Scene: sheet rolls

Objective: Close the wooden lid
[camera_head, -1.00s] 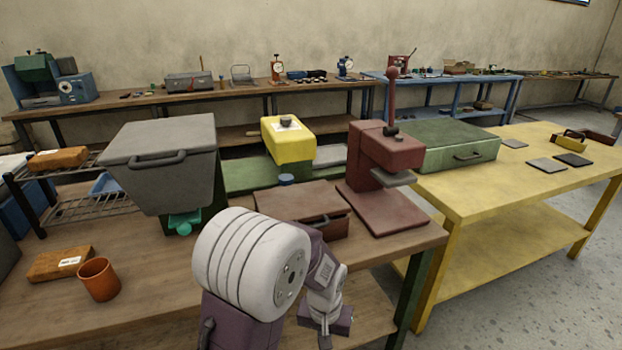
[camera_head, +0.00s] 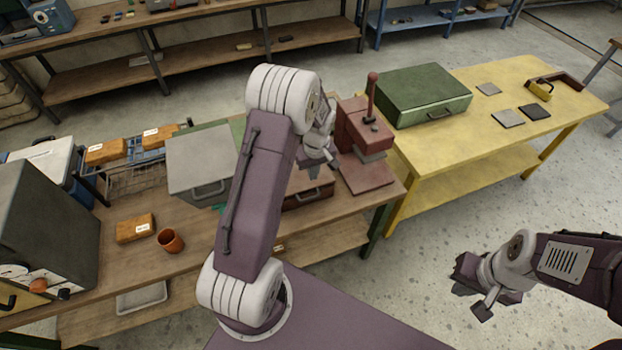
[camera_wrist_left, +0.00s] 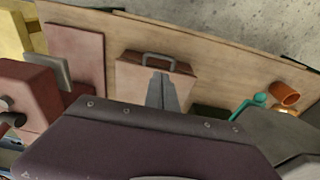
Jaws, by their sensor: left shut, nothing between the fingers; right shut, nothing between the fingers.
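The brown wooden box (camera_head: 307,194) stands on the wooden bench, partly hidden behind my left arm. Its lid and dark handle (camera_wrist_left: 158,60) show in the left wrist view. I cannot tell whether a gap remains under the lid. My left gripper (camera_head: 332,163) is over the box in the head view. In the left wrist view its fingers (camera_wrist_left: 163,92) are together and empty, in front of the box; contact is unclear. My right gripper (camera_head: 478,295) is shut and empty, away over the floor at the lower right.
The red press (camera_head: 362,130) stands just right of the box. A grey lidded container (camera_head: 195,160) is to its left, with an orange cup (camera_head: 171,241) nearby. A green case (camera_head: 422,95) lies on the yellow table (camera_head: 450,150). Floor around my right gripper is clear.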

